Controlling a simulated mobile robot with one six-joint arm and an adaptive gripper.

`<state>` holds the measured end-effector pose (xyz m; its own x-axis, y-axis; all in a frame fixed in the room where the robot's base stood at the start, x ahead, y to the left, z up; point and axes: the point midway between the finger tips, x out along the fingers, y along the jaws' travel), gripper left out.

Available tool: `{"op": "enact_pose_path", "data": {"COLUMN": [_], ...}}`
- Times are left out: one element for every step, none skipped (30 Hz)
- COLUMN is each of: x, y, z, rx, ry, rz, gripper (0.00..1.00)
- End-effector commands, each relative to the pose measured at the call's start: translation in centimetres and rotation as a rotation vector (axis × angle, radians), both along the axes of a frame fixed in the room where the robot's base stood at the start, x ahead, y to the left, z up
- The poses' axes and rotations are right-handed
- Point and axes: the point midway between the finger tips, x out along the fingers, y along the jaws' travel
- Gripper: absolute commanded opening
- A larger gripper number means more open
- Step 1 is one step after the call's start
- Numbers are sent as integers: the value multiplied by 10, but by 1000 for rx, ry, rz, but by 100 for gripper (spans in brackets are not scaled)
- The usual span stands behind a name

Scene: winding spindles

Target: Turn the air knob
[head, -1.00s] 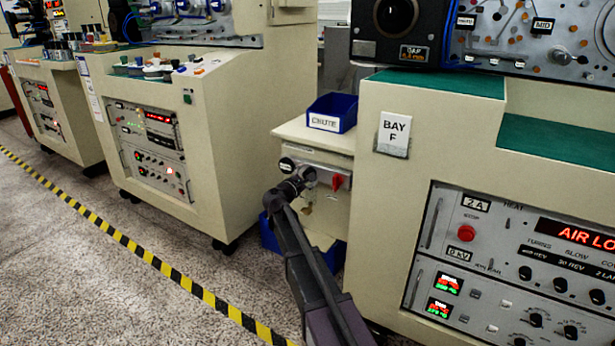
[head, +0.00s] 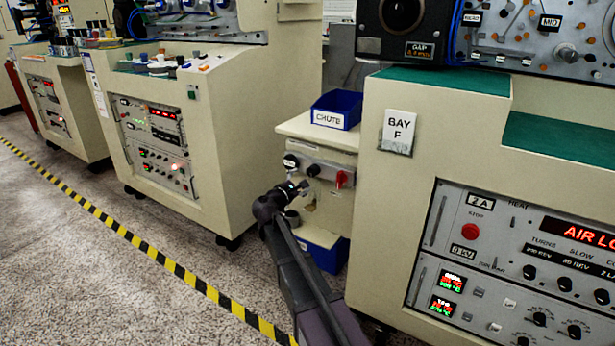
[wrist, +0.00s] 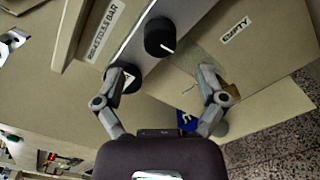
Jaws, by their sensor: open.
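A black round knob (wrist: 160,37) with a white pointer line sits on the grey panel strip in the wrist view, ahead of my gripper. My gripper (wrist: 162,74) is open and empty, its fingers apart, with the knob beyond the gap between them. A second dark knob or dial (wrist: 127,80) is partly hidden behind the left finger. In the head view, my gripper (head: 299,189) is in front of the small cabinet's grey panel (head: 326,171). That panel carries a red knob (head: 342,179) and a black round part (head: 291,161). I cannot read which one is the air knob.
A blue bin (head: 334,110) labelled CHUTE stands on the small cabinet, and another blue bin (head: 325,254) is below. The large Bay F machine (head: 376,200) is close on the right. Another machine (head: 235,130) is on the left. Speckled floor (head: 130,285) lies clear in front.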

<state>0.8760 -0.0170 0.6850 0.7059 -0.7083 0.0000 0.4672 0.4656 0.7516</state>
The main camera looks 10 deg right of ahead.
Motion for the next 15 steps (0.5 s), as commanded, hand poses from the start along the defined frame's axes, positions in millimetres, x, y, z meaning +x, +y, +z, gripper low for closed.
{"op": "enact_pose_path", "data": {"x": [-8, -12, -16, -19, -22, -25, -27, -29, -32, -33, -35, -36, -37, -38, -38], "y": [7, 11, 15, 17, 20, 25, 27, 29, 31, 33, 34, 36, 37, 38, 38], "z": [0, 0, 0, 0, 0, 0, 0, 0, 0, 0, 0, 0, 0, 0, 0], "rx": [0, 0, 0, 0, 0, 0, 0, 0, 0, 0, 0, 0, -1, -1, -1], "ry": [0, 0, 0, 0, 0, 0, 0, 0, 0, 0, 0, 0, -1, -1, -1], "rz": [3, 3, 3, 1, 1, 3, 3, 3, 1, 1, 1, 0, 1, 1, 1], "gripper": [90, 90, 90, 90, 90, 90, 90, 90, 90, 90, 90, 90, 90, 90, 90]}}
